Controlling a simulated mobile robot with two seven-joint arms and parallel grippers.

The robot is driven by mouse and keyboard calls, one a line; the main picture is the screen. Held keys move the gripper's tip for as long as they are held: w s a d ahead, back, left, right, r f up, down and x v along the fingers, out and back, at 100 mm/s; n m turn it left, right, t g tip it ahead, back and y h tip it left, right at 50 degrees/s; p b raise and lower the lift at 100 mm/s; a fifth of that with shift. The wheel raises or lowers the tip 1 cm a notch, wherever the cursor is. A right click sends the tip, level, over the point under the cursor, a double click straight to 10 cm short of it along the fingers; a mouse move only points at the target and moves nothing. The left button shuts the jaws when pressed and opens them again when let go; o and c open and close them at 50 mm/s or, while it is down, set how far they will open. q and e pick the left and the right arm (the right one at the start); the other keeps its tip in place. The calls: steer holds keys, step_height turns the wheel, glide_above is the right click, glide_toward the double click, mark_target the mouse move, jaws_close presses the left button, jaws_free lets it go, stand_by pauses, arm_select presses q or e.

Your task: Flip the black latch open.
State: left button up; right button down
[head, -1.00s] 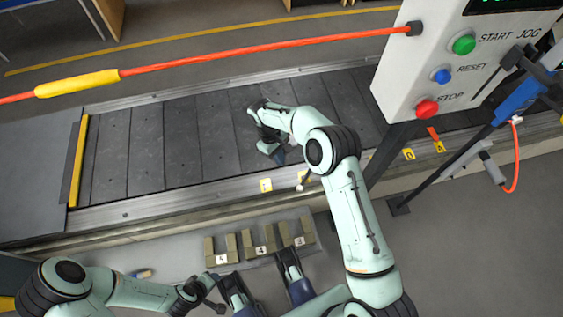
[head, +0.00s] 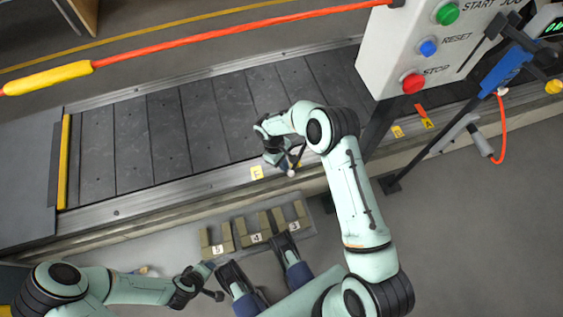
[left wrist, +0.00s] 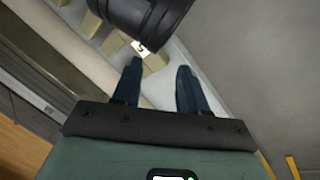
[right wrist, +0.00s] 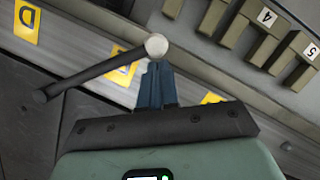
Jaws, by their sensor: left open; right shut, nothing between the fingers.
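A black lever with a white ball knob, which looks like the black latch (right wrist: 95,72), sits at the conveyor's side rail. In the right wrist view it slants from a pivot at left up to the knob. The head view shows its knob (head: 291,173) at the near rail. My right gripper (right wrist: 155,66) is shut and empty, its fingertips right beside the knob. I cannot tell whether they touch it. It shows in the head view (head: 288,164) over the rail. My left gripper (left wrist: 158,78) is open and empty, near the numbered blocks.
Numbered tan blocks (head: 256,239) stand on a grey plate in front of the conveyor (head: 170,130). Yellow letter tags, such as D (right wrist: 27,20), line the rail. A white control box (head: 400,50) with coloured buttons stands at right. A red cord (head: 230,42) crosses above the belt.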

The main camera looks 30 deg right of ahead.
arm_select(q)
steer(key=shift+s+r, duration=0.1)
arm_select(e)
steer(key=shift+s, duration=0.1)
steer(key=shift+s+d+r+n+p, duration=0.1)
steer(key=shift+s+d+n+p, duration=0.2)
steer(key=shift+s+p, duration=0.1)
arm_select(q)
steer(key=s+d+r+g+p, duration=0.1)
steer(key=s+d+r+p, duration=0.1)
steer(key=s, duration=0.3)
steer(key=shift+d+r+g+h+p, duration=0.3)
steer(key=shift+r+h, duration=0.1)
steer(key=shift+r, duration=0.5)
arm_select(e)
steer(key=s+d+n+t+h, duration=0.1)
steer(key=s+d+n, duration=0.7)
steer(key=shift+s+d+t+h, duration=0.15)
steer(key=shift+d+t+h, duration=0.2)
steer(key=shift+t+h, duration=0.05)
steer(key=shift+d, duration=0.15)
